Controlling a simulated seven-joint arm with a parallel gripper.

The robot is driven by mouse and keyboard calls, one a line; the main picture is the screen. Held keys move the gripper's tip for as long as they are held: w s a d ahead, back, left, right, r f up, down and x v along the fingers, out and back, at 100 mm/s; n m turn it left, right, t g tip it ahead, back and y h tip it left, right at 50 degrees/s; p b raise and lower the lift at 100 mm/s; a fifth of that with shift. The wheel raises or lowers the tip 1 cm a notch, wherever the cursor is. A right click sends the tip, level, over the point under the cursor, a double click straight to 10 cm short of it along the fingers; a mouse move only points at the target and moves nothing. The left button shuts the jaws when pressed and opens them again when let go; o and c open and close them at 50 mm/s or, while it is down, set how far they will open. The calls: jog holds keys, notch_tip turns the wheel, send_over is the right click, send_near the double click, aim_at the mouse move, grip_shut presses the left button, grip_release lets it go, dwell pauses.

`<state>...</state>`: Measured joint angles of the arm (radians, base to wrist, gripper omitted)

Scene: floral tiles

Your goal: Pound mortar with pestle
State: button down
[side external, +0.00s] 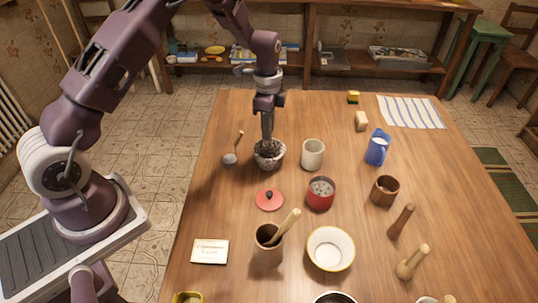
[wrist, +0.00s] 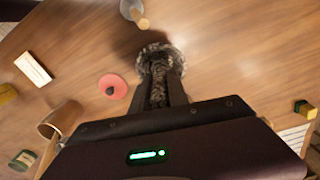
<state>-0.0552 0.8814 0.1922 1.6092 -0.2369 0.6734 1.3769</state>
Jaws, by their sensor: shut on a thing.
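A rough grey stone mortar (side external: 271,164) stands upright on the wooden table, towards the back left. It also shows in the wrist view (wrist: 160,48), just beyond my fingertips. My gripper (side external: 267,138) points down at the mortar, its tips at or inside the mortar's mouth. It is shut on a mottled grey stone pestle (wrist: 158,92), seen between the two dark fingers in the wrist view. The pestle's lower end is hidden in the mortar, so I cannot tell whether it touches the bottom.
Close by are a grey wooden-handled utensil (side external: 230,158), a cream cup (side external: 312,154), a red lid (side external: 269,199) and a red pot (side external: 320,194). In front are a wooden mortar (side external: 267,253), a white bowl (side external: 330,262) and wooden pestles (side external: 401,220).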

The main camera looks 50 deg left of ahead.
jog(key=shift+f, duration=0.1)
jog(key=shift+f, duration=1.4)
jog(key=shift+r, duration=1.5)
jog(key=shift+d, duration=0.1)
jog(key=shift+w+d, duration=0.15)
jog(key=shift+d, duration=0.1)
